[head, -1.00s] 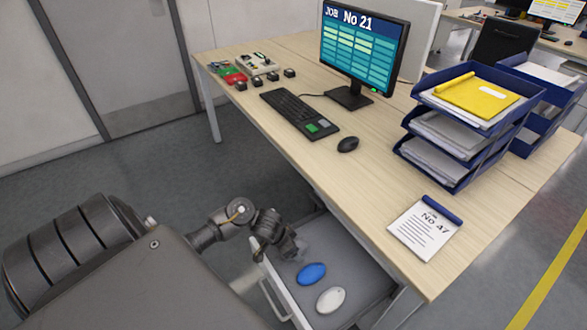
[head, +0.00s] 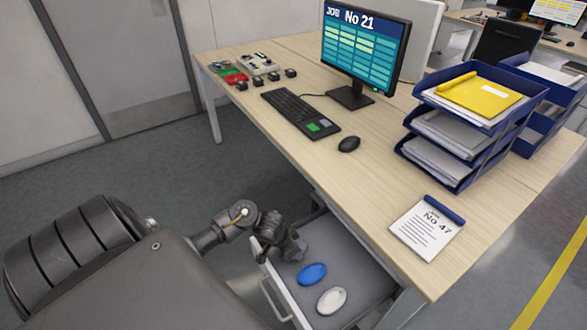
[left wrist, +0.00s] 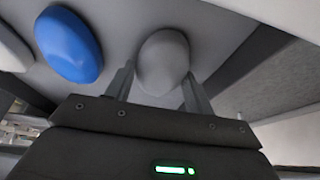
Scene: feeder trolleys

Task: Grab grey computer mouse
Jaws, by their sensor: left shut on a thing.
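The grey mouse (left wrist: 163,62) lies in the open drawer, seen in the left wrist view between the two fingers of my left gripper (left wrist: 160,85). The gripper is shut on it. In the head view my left gripper (head: 285,245) reaches down into the drawer (head: 350,265) at its left end and mostly hides the grey mouse. A blue mouse (head: 312,274) and a white mouse (head: 331,300) lie in the drawer to the right of the gripper. The blue mouse also shows in the left wrist view (left wrist: 68,44). My right gripper is not in view.
The desk (head: 390,185) stands over the drawer, its edge close to my left gripper. On it are a black mouse (head: 349,144), a keyboard (head: 300,112), a monitor (head: 365,48), blue paper trays (head: 465,120) and a notepad (head: 425,230).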

